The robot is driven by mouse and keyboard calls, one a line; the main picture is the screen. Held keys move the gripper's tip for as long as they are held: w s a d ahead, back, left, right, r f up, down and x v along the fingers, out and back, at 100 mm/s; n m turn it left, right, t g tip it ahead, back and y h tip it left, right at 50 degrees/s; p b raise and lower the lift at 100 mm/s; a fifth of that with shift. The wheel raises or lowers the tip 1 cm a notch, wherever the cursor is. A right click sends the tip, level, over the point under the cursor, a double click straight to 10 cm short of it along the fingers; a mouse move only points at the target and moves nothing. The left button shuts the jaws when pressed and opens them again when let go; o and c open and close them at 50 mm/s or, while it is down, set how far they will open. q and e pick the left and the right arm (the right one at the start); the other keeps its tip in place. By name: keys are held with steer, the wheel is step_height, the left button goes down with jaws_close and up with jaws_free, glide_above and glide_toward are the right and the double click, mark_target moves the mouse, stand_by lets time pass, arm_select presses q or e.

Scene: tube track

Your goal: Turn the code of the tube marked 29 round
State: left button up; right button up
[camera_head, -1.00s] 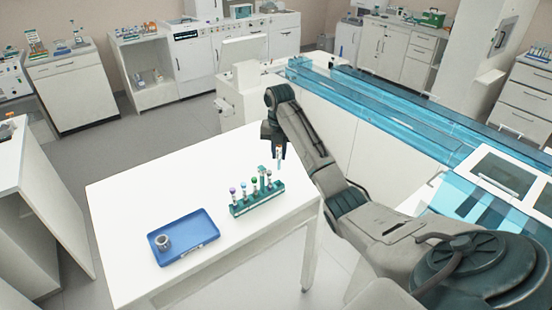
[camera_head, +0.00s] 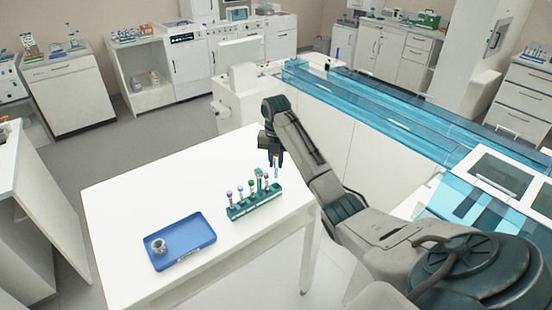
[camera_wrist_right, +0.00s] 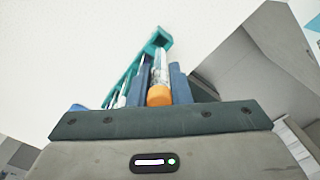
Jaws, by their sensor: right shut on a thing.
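My right gripper (camera_head: 270,147) points down above the far right end of the teal rack (camera_head: 238,216). It is shut on a tube (camera_head: 277,162) that hangs upright, its lower end just behind the rack. In the right wrist view the held tube has an orange cap (camera_wrist_right: 159,96) and stands between the blue fingers. The teal rack (camera_wrist_right: 156,42) shows behind it. Several tubes with purple, blue and green caps stand in the rack. No number or code is readable on any tube, so I cannot tell which is marked 29. My left gripper is not in view.
A blue tray (camera_head: 190,255) with a grey ring-shaped piece (camera_head: 158,246) lies left of the rack on the white table (camera_head: 140,205). The table's far left part is clear. A blue transparent track (camera_head: 390,110) runs behind on the right.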

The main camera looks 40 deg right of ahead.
mark_target(276, 178)
steer(key=shift+f, duration=1.25)
steer(key=shift+f+b, duration=0.65)
steer(key=shift+f, duration=1.25)
steer(key=shift+f+p, duration=0.2)
steer(key=shift+p, duration=0.1)
steer(key=o, duration=0.9)
steer(key=shift+c, duration=0.2)
